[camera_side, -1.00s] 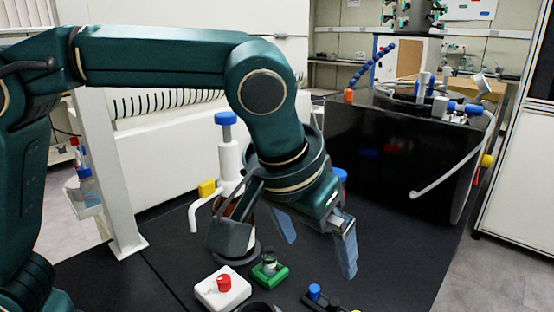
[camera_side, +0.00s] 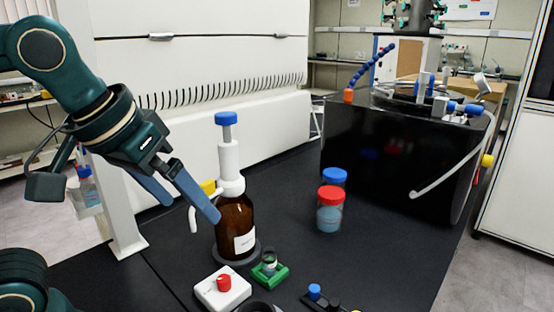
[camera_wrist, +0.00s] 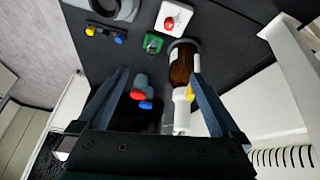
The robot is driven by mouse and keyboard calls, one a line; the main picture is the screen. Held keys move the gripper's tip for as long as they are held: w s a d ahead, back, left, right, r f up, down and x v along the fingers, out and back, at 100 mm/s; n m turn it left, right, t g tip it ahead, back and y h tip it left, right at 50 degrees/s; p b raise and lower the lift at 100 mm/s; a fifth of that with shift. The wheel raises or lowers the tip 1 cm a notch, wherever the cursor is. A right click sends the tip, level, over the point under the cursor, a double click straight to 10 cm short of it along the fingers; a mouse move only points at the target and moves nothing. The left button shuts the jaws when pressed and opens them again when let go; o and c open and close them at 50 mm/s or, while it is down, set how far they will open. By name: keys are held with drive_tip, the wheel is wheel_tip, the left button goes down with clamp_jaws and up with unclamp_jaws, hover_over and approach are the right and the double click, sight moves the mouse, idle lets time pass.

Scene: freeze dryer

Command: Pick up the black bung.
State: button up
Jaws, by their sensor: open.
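The black bung (camera_side: 334,300) sits in a dark holder at the bottom edge of the side view, beside a blue bung (camera_side: 315,291). In the wrist view the black bung (camera_wrist: 104,33) appears to lie between a yellow one (camera_wrist: 90,31) and the blue one (camera_wrist: 118,39), hard to make out against the dark holder. My gripper (camera_side: 193,212) is open and empty, left of the brown bottle and well away from the bungs. Its two fingers (camera_wrist: 161,74) frame the lower part of the wrist view.
A brown bottle with a white dispenser (camera_side: 236,225) stands mid-bench. A green block with a small vial (camera_side: 269,270) and a white block with a red knob (camera_side: 222,289) are in front. Red-capped (camera_side: 330,213) and blue-capped (camera_side: 334,177) jars stand behind right.

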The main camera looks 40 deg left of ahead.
drive_tip(key=s+f+m, duration=0.1)
drive_tip(key=s+f, duration=0.3)
drive_tip(key=f, duration=0.2)
drive_tip(key=shift+a+f+m, duration=0.35)
drive_tip(key=shift+m, duration=0.05)
drive_tip(key=shift+d+f+m, duration=0.1)
drive_tip(key=shift+f+m, duration=0.05)
drive_tip(key=shift+m, duration=0.15)
drive_tip(key=c, duration=1)
drive_tip(key=shift+o, duration=0.2)
